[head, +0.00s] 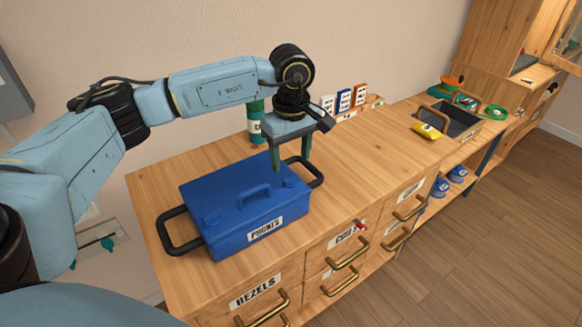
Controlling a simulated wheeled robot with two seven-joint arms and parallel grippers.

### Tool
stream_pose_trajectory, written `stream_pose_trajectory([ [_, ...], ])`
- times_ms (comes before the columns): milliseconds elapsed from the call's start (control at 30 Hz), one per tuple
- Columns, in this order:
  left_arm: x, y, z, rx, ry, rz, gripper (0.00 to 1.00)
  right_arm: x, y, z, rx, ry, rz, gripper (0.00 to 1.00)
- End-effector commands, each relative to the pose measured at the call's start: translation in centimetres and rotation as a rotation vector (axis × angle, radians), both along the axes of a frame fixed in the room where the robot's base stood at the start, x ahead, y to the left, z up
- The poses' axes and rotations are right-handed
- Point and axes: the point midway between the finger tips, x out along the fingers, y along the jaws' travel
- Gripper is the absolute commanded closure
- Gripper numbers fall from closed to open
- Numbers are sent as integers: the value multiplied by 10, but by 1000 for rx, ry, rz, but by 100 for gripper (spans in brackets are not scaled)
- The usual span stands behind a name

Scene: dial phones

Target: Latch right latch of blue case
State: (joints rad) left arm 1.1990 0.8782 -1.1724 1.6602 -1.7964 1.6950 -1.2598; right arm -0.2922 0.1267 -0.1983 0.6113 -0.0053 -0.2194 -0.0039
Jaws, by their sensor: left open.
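The blue case (228,215) lies on the wooden cabinet top with its lid down. It has a blue lid handle, a "PHONES" label on its front and a black loop handle at each end. A small raised blue piece near the lid's front left may be a latch. A second small piece shows towards the right end of the lid, close to my gripper; whether it is latched is too small to tell. My left gripper (290,160) points down over the right rear part of the case, fingers apart and empty. I cannot tell whether a finger touches the lid. My right gripper is out of view.
A green bottle (254,122) stands behind the case. Small labelled boxes (344,100) stand by the wall. A grey-lined wooden tray (462,124) with a yellow item (426,131) sits farther right. The cabinet top (365,155) between is clear. Drawer handles stick out in front.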

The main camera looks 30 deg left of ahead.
Motion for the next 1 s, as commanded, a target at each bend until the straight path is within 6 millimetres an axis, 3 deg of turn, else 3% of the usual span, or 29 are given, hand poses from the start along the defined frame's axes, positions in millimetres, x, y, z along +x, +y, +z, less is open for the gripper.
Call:
stream_pose_trajectory([
  [33, 1, 0, 15, 0, -5, 1, 40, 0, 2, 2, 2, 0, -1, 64],
  [200, 1, 0, 50, 0, -4, 1, 40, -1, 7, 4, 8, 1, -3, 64],
  [400, 0, 0, 75, 1, -1, 0, 40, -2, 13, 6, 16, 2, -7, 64],
  [1000, 0, 0, 81, 0, 0, 0, 40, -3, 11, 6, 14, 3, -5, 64],
])
